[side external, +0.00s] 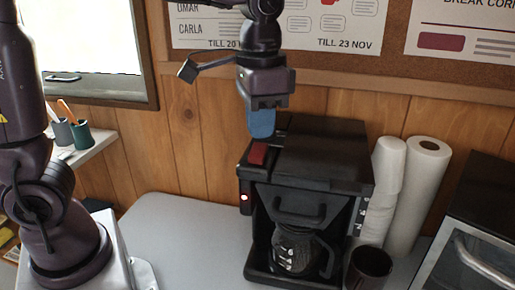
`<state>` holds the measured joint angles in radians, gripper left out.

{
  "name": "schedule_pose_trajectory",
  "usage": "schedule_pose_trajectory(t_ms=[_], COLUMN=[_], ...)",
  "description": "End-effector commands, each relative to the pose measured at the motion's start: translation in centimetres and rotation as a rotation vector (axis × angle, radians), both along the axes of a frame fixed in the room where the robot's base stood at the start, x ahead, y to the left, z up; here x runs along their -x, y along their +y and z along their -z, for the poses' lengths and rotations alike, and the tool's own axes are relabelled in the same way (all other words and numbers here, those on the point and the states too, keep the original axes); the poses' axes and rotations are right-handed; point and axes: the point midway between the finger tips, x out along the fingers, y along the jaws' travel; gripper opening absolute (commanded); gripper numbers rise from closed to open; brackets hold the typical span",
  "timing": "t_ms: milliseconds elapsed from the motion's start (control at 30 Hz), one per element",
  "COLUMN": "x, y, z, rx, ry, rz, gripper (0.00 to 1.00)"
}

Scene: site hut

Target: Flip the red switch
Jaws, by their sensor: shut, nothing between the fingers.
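The red switch (258,154) sits on the top left part of a black coffee machine (325,160). My gripper (261,134) is above the machine's top, just behind and above the red switch in the picture. Its blue fingers are together with nothing visible between them. I cannot tell from this view whether the fingertips touch the machine. A small light glows on the machine's left front edge, below the switch. A dark glass jug (298,250) stands inside the machine.
White paper rolls (418,190) and stacked cups (385,180) stand right of the machine. A dark mug (368,268) is at its front right. A dark oven-like box (485,225) is at the far right. The grey table (190,235) is clear to the left.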

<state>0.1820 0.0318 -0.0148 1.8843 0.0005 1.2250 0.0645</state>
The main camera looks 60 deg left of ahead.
Motion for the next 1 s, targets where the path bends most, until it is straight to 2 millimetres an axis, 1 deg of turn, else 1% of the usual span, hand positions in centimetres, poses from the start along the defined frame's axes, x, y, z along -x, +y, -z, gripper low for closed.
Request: schedule_pose_trajectory(t_ms=[1000], x=[0.0], y=[0.0], z=[1.6], rx=[0.000], ry=[0.001], rz=[0.000], gripper=[0.00])
